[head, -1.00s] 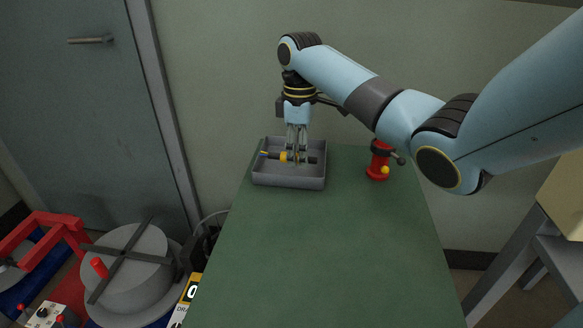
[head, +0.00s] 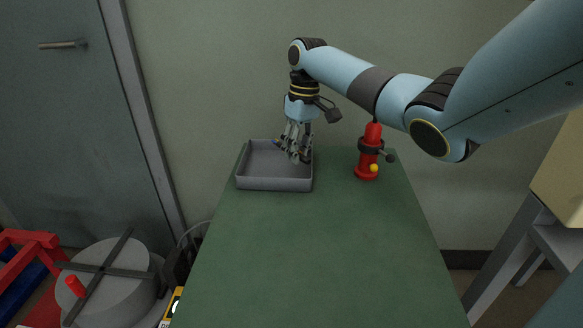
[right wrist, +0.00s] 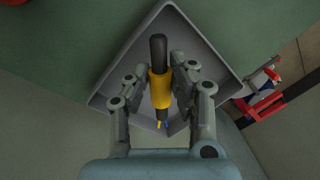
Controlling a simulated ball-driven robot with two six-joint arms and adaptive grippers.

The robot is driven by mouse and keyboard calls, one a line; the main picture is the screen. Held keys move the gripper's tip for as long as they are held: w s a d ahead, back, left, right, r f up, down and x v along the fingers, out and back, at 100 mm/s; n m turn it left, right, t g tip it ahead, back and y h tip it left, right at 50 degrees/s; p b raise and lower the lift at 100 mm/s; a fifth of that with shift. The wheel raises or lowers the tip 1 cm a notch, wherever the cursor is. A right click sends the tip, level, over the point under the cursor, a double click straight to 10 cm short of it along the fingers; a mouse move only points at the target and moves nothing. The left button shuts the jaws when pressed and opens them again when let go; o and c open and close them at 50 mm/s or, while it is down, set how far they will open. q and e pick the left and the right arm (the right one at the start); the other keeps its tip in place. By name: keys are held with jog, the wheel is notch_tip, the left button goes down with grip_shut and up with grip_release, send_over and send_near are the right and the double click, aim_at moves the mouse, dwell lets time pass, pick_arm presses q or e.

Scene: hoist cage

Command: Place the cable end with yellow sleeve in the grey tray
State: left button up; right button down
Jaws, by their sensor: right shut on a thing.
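The cable end (right wrist: 158,48) is a dark rod with a yellow sleeve (right wrist: 161,91) and small yellow and blue wire tips. My right gripper (head: 297,156) is shut on it at the sleeve; the fingers also show in the right wrist view (right wrist: 160,82). The grey tray (head: 274,184) stands at the far left of the green table. The gripper is over the tray's right part, near its right wall. In the head view the fingers mostly hide the cable end. I cannot tell whether it touches the tray floor. My left gripper is not in view.
A red jack-like device (head: 368,160) with a yellow knob stands right of the tray. The green table (head: 310,255) is clear in front. A grey drum (head: 108,285) with a dark cross bar stands on the floor at the lower left.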

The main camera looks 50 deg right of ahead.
jog(key=shift+w+a+f, duration=0.25)
jog(key=shift+a+f, duration=0.2)
jog(key=shift+a, duration=0.25)
jog(key=shift+f+b, duration=0.6)
jog(key=shift+f, duration=1.4)
jog(key=shift+f, duration=0.15)
jog(key=c, duration=1.1)
grip_release()
jog(key=shift+c, duration=0.2)
jog(key=r+p, duration=0.1)
jog(key=r, duration=0.3)
jog(key=d+r, duration=0.1)
jog(key=r, duration=0.3)
jog(key=r+p, duration=0.1)
jog(key=r, duration=0.3)
jog(key=shift+s+d+r+p, duration=0.1)
jog(key=shift+d+r+p, duration=0.1)
jog(key=shift+p, duration=0.15)
jog(key=shift+f, duration=0.1)
